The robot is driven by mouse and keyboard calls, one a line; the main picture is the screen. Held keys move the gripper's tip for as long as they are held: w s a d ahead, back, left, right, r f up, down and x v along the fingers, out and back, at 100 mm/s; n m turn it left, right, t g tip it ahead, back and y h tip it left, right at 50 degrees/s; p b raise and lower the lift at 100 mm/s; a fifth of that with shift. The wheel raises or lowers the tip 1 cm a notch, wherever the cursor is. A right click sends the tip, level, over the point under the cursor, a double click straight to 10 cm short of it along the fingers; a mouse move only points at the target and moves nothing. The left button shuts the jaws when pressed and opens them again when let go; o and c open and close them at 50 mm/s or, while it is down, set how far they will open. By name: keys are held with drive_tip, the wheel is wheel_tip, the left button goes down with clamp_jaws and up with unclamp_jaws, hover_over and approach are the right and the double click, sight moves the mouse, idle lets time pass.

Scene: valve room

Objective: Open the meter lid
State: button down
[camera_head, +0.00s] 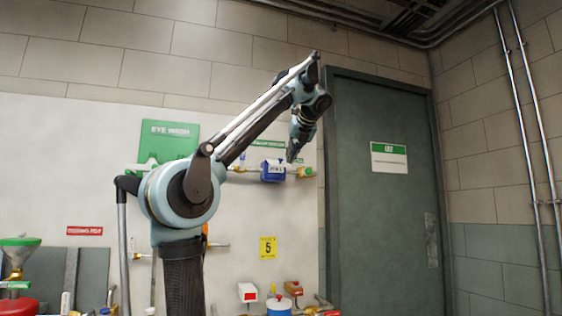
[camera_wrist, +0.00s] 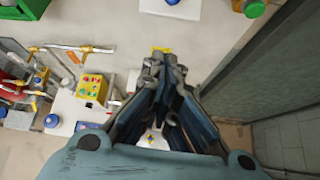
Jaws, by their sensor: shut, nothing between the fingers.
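A blue box-like meter (camera_head: 273,170) with a pale label on its front sits on a wall pipe, left of the door, in the head view. Its lid cannot be told apart from its body at this size. My gripper (camera_head: 292,156) hangs from the raised arm, its tip pointing down, and overlaps the meter's upper right in the picture. Whether it touches the meter cannot be told. In the wrist view my gripper's fingers (camera_wrist: 162,68) are together and empty. The meter cannot be made out with certainty in the wrist view.
A grey-green door (camera_head: 382,220) stands right of the meter. A brass fitting (camera_head: 305,172) is on the pipe beside it. A green eye wash sign (camera_head: 168,138) is on the left. A yellow button box (camera_wrist: 91,88) shows in the wrist view.

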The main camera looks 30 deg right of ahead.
sight(283, 165)
drive_tip(key=w, duration=0.2)
drive_tip(key=w+d+f, duration=0.1)
drive_tip(key=w, duration=0.2)
drive_tip(key=w+f, duration=0.1)
drive_tip(key=w, duration=0.2)
drive_tip(key=shift+w+d+f, duration=0.15)
drive_tip(key=shift+d+f, duration=0.1)
drive_tip(key=shift+d, duration=0.15)
drive_tip(key=shift+s+d+r, duration=0.1)
drive_tip(key=shift+s+r, duration=0.15)
drive_tip(key=shift+r, duration=0.45)
drive_tip(key=shift+w, duration=0.1)
drive_tip(key=shift+r, duration=1.25)
drive_tip(key=shift+w+d+r, duration=0.1)
drive_tip(key=shift+w+r, duration=0.1)
drive_tip(key=shift+r, duration=1)
drive_tip(key=shift+w+r, duration=0.1)
drive_tip(key=shift+r, duration=0.05)
